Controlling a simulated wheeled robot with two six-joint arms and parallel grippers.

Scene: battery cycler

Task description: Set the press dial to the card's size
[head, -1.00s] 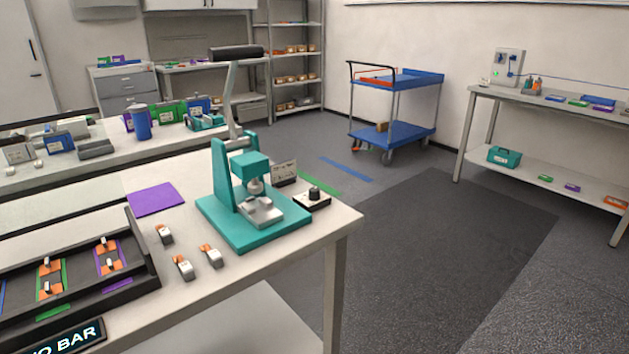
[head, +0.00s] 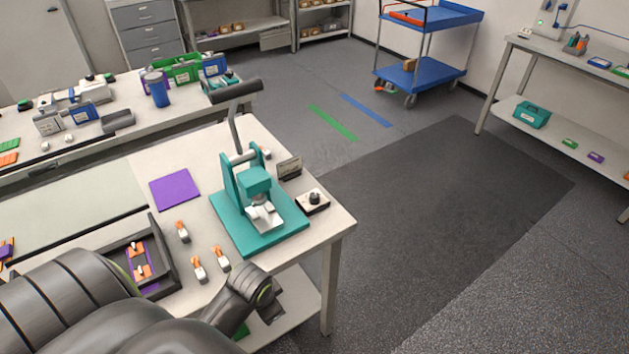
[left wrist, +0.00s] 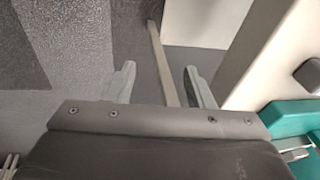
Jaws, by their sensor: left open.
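The teal press (head: 262,232) stands at the table's right corner, its grey lever raised. The dial (head: 314,197) is a black knob on a small white box beside the press base. Its setting is too small to read. The card (head: 290,167) stands upright behind the dial; its writing is unreadable here. My left arm crosses the front of the table in the head view, with its fingers hidden there. In the left wrist view my left gripper (left wrist: 160,88) is open and empty, near the table edge. Part of the teal press base (left wrist: 300,118) shows at right. My right gripper is out of view.
Several small orange-and-white pieces (head: 198,268) lie left of the press, near a black tray (head: 170,265) partly hidden by my arm. A purple mat (head: 175,189) lies behind them. Floor right of the table (head: 440,200) is clear.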

